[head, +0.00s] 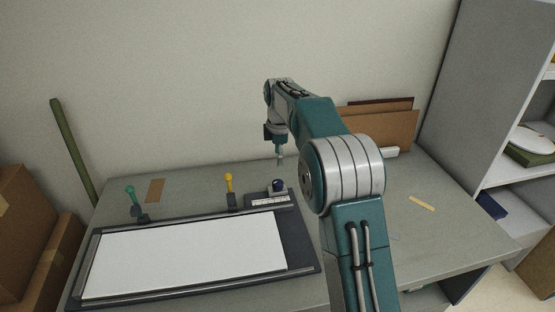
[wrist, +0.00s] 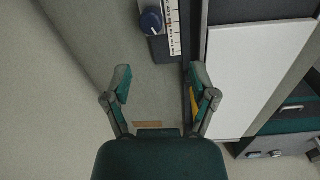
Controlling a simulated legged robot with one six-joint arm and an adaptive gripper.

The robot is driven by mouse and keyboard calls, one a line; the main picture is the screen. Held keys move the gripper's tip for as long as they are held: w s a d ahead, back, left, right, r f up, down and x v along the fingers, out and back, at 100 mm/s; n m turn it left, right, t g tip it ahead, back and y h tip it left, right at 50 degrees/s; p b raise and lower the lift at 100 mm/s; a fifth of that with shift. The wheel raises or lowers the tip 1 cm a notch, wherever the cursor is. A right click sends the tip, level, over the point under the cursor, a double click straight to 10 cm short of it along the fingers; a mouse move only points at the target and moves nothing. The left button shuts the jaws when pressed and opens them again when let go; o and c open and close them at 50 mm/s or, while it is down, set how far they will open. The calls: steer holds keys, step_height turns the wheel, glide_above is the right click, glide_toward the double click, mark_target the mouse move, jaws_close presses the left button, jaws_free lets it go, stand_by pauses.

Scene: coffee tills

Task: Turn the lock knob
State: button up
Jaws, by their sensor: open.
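The lock knob (head: 278,184) is a dark blue round knob on a dark plate with a white graduated scale, at the back right corner of a framed board. In the wrist view the knob (wrist: 151,20) shows near the top, beyond my fingertips, with the scale strip (wrist: 173,22) to its right. My gripper (head: 279,158) hangs above the table, just above the knob in the head view and apart from it. In the wrist view my gripper (wrist: 160,76) is open, its two fingers spread with nothing between them.
A yellow-topped lever (head: 229,178) and a green-topped lever (head: 130,190) stand along the back of the white board (head: 185,255). Brown panels (head: 385,125) lean at the back right. Grey shelves (head: 480,110) stand at right, cardboard boxes (head: 25,215) at left. The table's right side is mostly clear.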

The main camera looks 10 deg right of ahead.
mark_target(278, 181)
steer(key=w+f, duration=0.1)
steer(key=w+f+n, duration=0.1)
steer(key=shift+f, duration=0.4)
step_height(278, 181, down, 9)
steer(key=shift+s+f, duration=0.1)
steer(key=c, duration=0.7)
